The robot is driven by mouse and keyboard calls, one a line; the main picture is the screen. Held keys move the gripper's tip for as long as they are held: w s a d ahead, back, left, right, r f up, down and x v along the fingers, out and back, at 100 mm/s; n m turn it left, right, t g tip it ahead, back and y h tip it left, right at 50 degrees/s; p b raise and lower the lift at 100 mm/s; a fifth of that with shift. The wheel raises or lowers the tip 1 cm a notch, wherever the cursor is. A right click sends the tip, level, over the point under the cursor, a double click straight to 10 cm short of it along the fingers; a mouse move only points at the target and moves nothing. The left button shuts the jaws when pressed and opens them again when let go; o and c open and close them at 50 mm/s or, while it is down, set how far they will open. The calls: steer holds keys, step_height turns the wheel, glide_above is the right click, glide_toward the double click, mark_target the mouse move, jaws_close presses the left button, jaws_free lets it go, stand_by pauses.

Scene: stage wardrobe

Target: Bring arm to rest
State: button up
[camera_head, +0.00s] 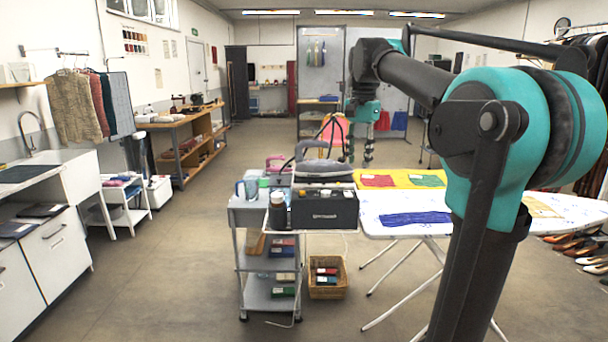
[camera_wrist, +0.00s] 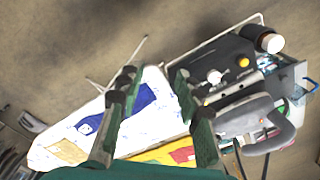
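My arm (camera_head: 420,85) rises at the right of the head view and reaches out over the ironing board, its end bent downward. My gripper (camera_head: 357,158) hangs there pointing down, with its two dark fingers apart and nothing between them. In the wrist view my gripper (camera_wrist: 154,78) also shows its fingers spread and empty. Below it are the ironing board (camera_wrist: 55,148) and the steam station with a grey iron (camera_wrist: 250,118). In the head view the gripper appears just right of the iron (camera_head: 318,168); the gap between them is hard to judge.
The white ironing board (camera_head: 375,205) holds blue, red and green cloths. A wicker basket (camera_head: 327,280) sits on the floor. The left-hand aisle is clear.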

steer(key=s+d+f+n+t, duration=0.1)
steer(key=s+f+n, duration=0.15)
steer(key=f, duration=0.65)
steer(key=s+d+f+n+t, duration=0.1)
steer(key=s+f+n, duration=0.15)
steer(key=f, duration=0.75)
steer(key=s+d+f+n+t, duration=0.1)
steer(key=s+d+f+n, duration=0.1)
steer(key=s+f, duration=1.4)
step_height(320, 180, down, 3)
steer(key=shift+s+f+n+t, duration=0.1)
steer(key=shift+s+n+t, duration=0.3)
steer(key=shift+n, duration=0.5)
